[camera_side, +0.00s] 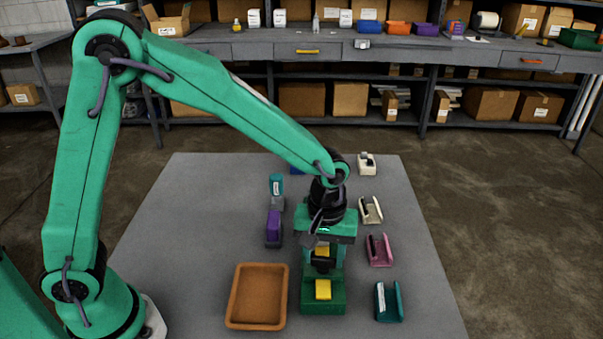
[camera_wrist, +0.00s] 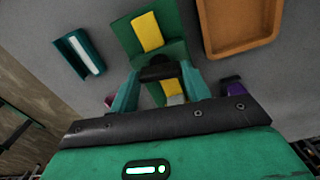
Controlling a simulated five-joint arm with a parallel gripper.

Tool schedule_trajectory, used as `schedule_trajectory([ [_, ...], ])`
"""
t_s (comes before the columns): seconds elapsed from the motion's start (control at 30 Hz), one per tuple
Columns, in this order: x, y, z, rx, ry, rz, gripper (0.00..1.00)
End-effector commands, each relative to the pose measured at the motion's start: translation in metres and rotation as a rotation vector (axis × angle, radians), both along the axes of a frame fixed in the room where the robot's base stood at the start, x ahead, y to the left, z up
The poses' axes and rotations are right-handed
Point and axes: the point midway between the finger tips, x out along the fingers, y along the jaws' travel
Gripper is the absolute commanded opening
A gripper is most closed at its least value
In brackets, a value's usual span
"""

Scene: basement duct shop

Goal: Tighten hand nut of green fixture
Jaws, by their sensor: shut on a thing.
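The green fixture (camera_side: 323,305) stands on the grey table, with yellow pads on it. It also shows in the wrist view (camera_wrist: 172,52), with a yellow pad (camera_wrist: 147,32) on its near face. A black hand nut (camera_side: 322,263) sits at the middle of the fixture; the wrist view shows it as a dark knob (camera_wrist: 157,72). My gripper (camera_side: 322,255) points down over the fixture. In the wrist view its teal fingers (camera_wrist: 158,84) stand on either side of the nut and are closed on it. The fingers hide part of the fixture behind.
An orange-brown tray (camera_side: 231,297) lies left of the fixture. A purple and grey item (camera_side: 273,228) and a teal one (camera_side: 277,187) stand behind the tray. On the right are a teal holder (camera_side: 389,302), a pink holder (camera_side: 379,250) and a cream holder (camera_side: 370,211). The table's left part is clear.

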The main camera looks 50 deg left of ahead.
Motion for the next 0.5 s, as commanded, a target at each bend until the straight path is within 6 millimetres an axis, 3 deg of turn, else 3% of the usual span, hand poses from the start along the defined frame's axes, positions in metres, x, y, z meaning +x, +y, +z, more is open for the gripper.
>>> schedule_trajectory([
  [0.5,-0.0003,-0.0001,0.0007,0.0,0.0,-0.451,0.24],
])
